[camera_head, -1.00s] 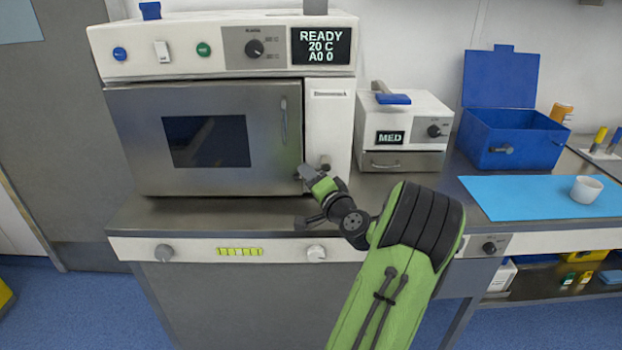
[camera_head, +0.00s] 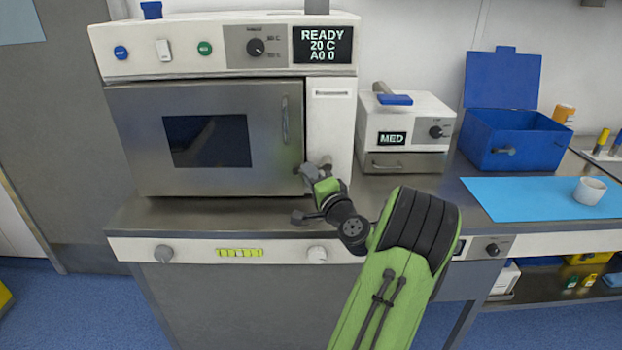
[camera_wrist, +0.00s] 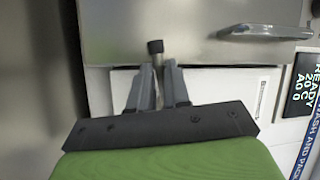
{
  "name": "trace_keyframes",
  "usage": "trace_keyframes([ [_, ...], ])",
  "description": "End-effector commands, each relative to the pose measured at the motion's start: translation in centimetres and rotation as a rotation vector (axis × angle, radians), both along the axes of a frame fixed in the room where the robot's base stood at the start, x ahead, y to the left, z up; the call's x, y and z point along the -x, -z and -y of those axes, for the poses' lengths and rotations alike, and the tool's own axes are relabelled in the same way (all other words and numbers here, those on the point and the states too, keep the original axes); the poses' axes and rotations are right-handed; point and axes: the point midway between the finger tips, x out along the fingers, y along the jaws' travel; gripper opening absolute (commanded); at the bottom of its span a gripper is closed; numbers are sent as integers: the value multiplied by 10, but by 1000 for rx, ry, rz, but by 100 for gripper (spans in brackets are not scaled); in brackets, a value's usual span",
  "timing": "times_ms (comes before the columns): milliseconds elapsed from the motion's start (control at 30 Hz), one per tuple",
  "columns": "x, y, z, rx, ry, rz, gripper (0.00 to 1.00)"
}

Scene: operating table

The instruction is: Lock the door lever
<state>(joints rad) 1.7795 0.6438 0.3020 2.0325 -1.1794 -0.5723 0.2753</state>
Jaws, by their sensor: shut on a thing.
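The sterilizer (camera_head: 222,135) has a steel door with a dark window, and the door sits closed against the body. The door lever is a short metal rod with a dark tip (camera_wrist: 155,47) at the door's lower right edge, beside the white side panel (camera_head: 328,125). My gripper (camera_head: 313,172) is at that lower right corner in the head view, covering much of the lever. In the wrist view my gripper (camera_wrist: 157,85) has its two fingers around the lever's rod, with the dark tip sticking out beyond them.
The vertical door handle (camera_head: 285,120) is above my gripper. A small white MED unit (camera_head: 405,115), a blue box (camera_head: 512,140) and a blue mat (camera_head: 520,207) with a white cup (camera_head: 589,191) are to the right. Bare steel counter lies before the door.

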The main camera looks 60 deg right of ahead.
Motion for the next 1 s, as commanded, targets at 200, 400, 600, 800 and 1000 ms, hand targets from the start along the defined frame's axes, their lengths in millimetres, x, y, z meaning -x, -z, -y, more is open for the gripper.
trace_keyframes([
  [200,0,-2,0,3,-1,2,40],
  [400,0,-1,0,2,0,1,40],
  [600,16,3,-10,-2,2,0,40],
  [800,60,10,-43,-5,6,0,40],
  [1000,98,14,-71,0,9,2,40],
])
